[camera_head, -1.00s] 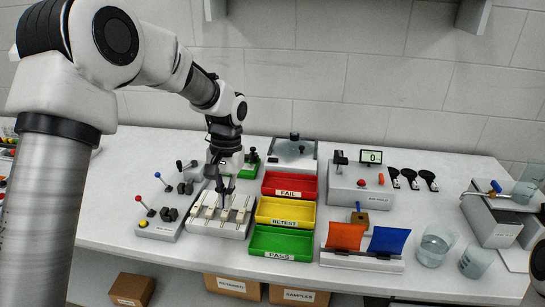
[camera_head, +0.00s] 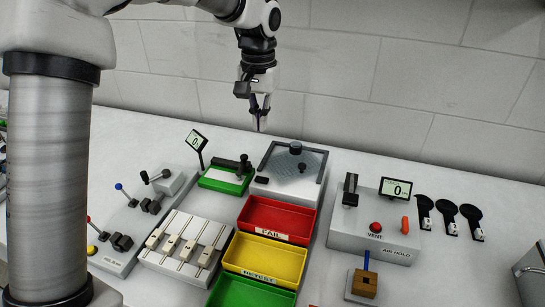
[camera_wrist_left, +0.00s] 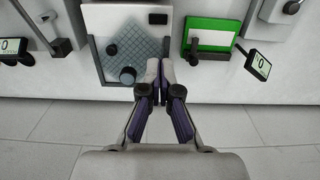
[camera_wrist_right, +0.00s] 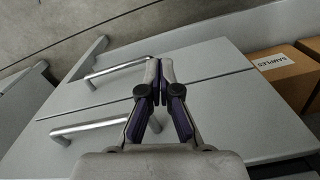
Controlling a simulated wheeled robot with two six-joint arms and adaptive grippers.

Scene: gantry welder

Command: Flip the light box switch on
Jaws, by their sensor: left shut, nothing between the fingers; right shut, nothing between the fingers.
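The grey box with a gridded panel (camera_head: 292,167), which looks like the light box, stands at the back of the bench behind the red tray. Two black knobs sit on its panel. A small dark switch-like part (camera_head: 262,180) is on its front face; the left wrist view also shows this part (camera_wrist_left: 158,18). My left gripper (camera_head: 260,118) is shut and empty, pointing down above the box's back left area, apart from the switch-like part. It also shows in the left wrist view (camera_wrist_left: 160,80). My right gripper (camera_wrist_right: 160,80) is shut and empty, in front of drawers.
A green device (camera_head: 226,178) with a lever stands left of the box. Slider (camera_head: 186,240) and lever (camera_head: 130,218) panels are further left. The vent station (camera_head: 375,225) is right; red (camera_head: 277,216) and yellow (camera_head: 265,260) trays are in front.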

